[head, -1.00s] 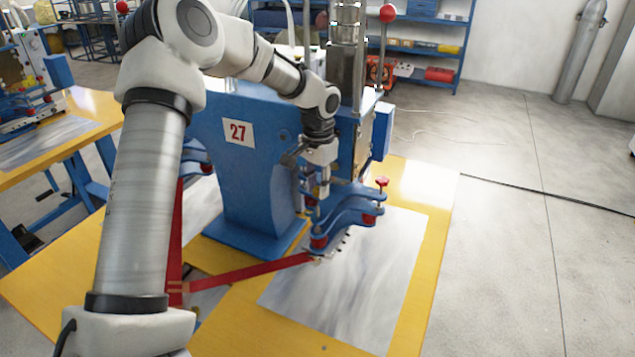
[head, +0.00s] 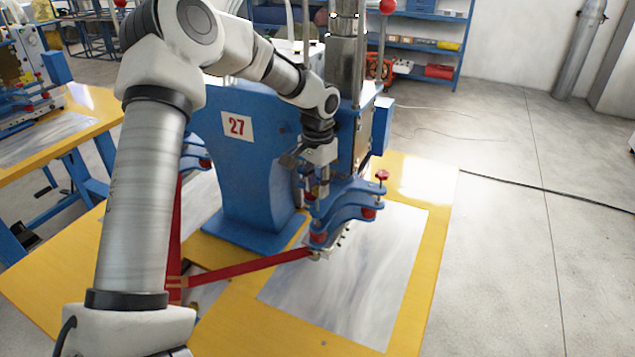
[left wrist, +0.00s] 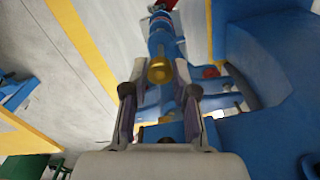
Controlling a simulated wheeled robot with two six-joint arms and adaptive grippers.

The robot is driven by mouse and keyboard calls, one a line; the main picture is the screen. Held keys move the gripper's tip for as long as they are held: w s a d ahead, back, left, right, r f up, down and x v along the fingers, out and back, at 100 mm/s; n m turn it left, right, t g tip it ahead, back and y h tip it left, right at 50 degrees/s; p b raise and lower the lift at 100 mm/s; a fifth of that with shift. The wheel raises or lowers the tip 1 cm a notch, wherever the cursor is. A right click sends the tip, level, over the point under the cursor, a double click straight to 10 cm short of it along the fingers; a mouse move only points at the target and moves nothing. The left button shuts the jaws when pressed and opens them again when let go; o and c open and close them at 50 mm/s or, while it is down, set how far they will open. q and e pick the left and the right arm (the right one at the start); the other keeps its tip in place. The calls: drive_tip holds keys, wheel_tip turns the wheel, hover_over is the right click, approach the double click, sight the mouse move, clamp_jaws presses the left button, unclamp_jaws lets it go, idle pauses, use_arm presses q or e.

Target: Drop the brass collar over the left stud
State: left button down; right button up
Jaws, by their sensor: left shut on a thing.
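My left gripper (head: 316,198) points down beside the blue press, just above its blue clamp arms (head: 345,208). In the left wrist view, its two fingers (left wrist: 159,78) are closed around a small brass-coloured piece (left wrist: 160,71), which appears to be the brass collar. A blue part with a steel section lies in line beyond the collar. In the head view the collar is too small and covered to make out clearly. The left stud cannot be told apart from the clamp parts, and I cannot tell whether the collar touches it. My right gripper is not in view.
The press body (head: 245,165), marked 27, stands close to my left arm. Red knobs (head: 382,176) stick up from the clamp arms. A red bar (head: 250,268) crosses the yellow table (head: 225,325). A grey sheet (head: 350,290) lies in front with clear space over it.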

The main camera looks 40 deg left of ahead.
use_arm(q)
drive_tip(key=shift+p, duration=0.35)
idle(0.4)
drive_tip(key=shift+f, duration=0.15)
drive_tip(key=shift+f+b, duration=0.35)
drive_tip(key=shift+f, duration=0.55)
drive_tip(key=shift+p, duration=0.45)
drive_tip(key=shift+f, duration=0.15)
drive_tip(key=shift+f, duration=0.75)
